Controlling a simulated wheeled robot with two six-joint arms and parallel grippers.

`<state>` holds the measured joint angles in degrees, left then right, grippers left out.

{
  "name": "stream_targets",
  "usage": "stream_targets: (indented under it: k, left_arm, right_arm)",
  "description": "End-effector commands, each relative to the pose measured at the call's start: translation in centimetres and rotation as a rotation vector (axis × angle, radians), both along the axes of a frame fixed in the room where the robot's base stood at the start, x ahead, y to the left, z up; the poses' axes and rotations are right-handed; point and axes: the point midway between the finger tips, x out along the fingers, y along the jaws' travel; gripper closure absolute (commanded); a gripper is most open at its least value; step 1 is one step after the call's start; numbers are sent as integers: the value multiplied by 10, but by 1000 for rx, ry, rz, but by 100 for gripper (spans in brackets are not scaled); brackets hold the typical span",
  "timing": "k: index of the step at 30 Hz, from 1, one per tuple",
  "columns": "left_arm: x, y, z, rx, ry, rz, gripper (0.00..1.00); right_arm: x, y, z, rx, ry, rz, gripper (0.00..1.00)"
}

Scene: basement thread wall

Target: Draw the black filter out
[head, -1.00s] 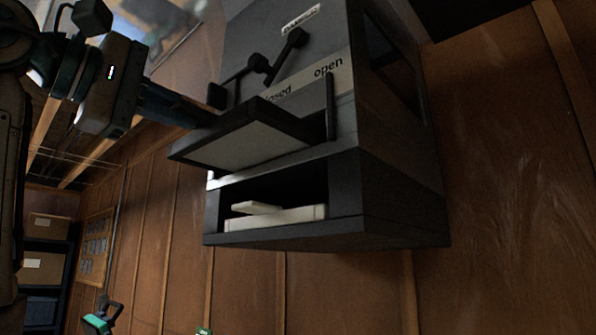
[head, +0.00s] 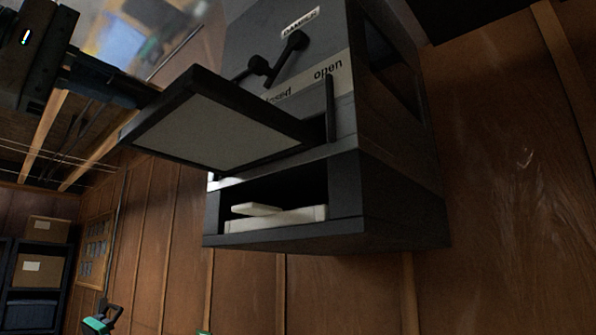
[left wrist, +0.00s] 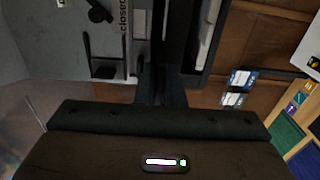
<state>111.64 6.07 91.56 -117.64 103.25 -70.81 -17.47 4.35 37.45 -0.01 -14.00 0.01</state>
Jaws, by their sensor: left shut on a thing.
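The black filter (head: 215,125) is a flat panel with a black frame and a pale grey face. It sticks far out of the upper slot of the grey cabinet (head: 390,165), with its inner end still inside the slot. My left gripper (head: 140,95) comes in from the left and is shut on the filter's outer edge. In the left wrist view the gripper's fingers (left wrist: 162,92) meet the dark edge of the filter, which is seen nearly edge-on. My right gripper is not in view.
Below the slot is an open bay with a cream-coloured part (head: 275,215) inside. Black levers (head: 275,62) sit on the front above a label reading "closed" and "open". A wood-panelled wall (head: 510,170) is behind. Shelves with boxes (head: 42,270) stand at lower left.

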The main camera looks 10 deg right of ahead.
Motion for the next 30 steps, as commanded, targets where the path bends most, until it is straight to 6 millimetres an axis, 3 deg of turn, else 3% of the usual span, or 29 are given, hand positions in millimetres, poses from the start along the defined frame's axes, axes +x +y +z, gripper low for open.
stream_targets:
  k: [17, 30]
  left_arm:
    - [-7, 10, 2, -1, -1, 0, 100]
    - [-27, 38, 21, -2, -1, 2, 100]
  right_arm:
    - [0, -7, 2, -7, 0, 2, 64]
    - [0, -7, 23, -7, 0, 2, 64]
